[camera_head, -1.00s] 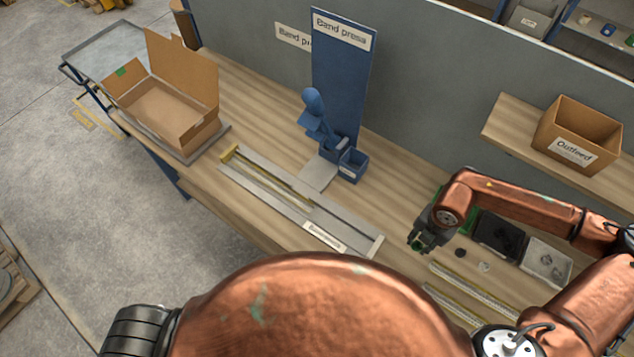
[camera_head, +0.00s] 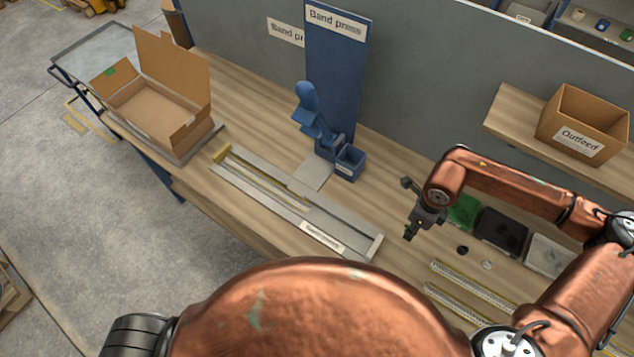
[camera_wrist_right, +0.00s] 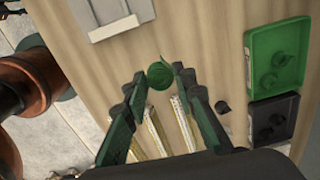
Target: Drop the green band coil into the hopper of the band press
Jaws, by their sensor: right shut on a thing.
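The green band coil (camera_wrist_right: 159,76) sits between the fingertips of my right gripper (camera_wrist_right: 160,70) in the right wrist view. My right gripper (camera_head: 410,232) is shut on it and held above the bench, right of the band press (camera_head: 337,75). In the head view I cannot make out the coil. The press is blue, with a tall labelled back panel and a small open blue box (camera_head: 349,163), which looks like its hopper, at its foot. The gripper is well to the right of and nearer than this box. My left gripper is not in view.
A green tray (camera_head: 464,212), a black tray (camera_head: 502,232) and a grey tray (camera_head: 547,256) lie right of the gripper. A long grey fixture (camera_head: 345,240) lies before the press. An open carton (camera_head: 190,140) stands left, an Outfeed box (camera_head: 585,120) on the right shelf.

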